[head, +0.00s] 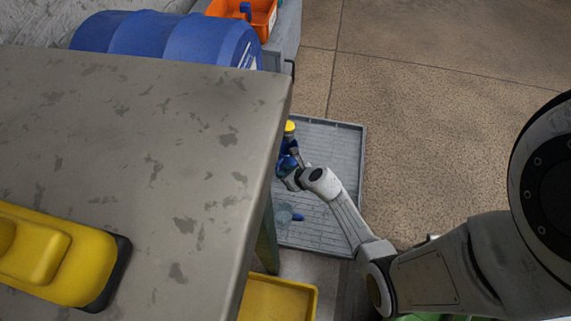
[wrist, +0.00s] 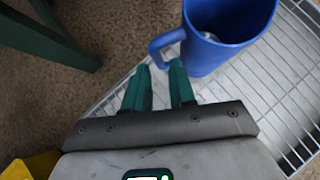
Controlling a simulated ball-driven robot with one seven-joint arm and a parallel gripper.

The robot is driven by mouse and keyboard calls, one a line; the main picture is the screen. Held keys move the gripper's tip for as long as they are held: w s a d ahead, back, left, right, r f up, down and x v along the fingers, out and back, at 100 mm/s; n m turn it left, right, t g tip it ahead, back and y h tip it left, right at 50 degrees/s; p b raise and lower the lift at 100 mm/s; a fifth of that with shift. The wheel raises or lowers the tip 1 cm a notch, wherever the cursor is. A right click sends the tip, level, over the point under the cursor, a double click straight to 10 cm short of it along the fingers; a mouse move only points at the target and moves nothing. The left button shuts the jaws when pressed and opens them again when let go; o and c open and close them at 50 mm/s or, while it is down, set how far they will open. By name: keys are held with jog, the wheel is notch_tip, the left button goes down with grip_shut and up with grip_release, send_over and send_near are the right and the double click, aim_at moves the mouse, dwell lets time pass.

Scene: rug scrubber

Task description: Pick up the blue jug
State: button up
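The blue jug (wrist: 232,40) is at the top of the wrist view, upright with an open top and something pale inside. Its handle (wrist: 158,46) is on the left side, facing my gripper. My gripper (wrist: 159,68) has two green fingers that stand apart, with the lower part of the handle at the gap between their tips. I cannot tell whether they touch it. In the head view, blue shapes (head: 287,162) show at the end of my arm beside the table edge, partly hidden, so the jug's outline is unclear there.
The jug is over a grey wire-grid rack (wrist: 278,85); a grey grated tray (head: 335,150) shows in the head view. A grey worn table (head: 150,170) stands close on the left. A yellow bin (head: 280,300), blue drum (head: 165,38) and orange crate (head: 262,18) are nearby. Floor right is clear.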

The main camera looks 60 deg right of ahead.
jog(key=b+x, duration=0.4)
jog(key=x, duration=0.1)
jog(key=shift+w+a, duration=0.1)
jog(key=shift+w, duration=0.15)
grip_shut()
dwell(0.4)
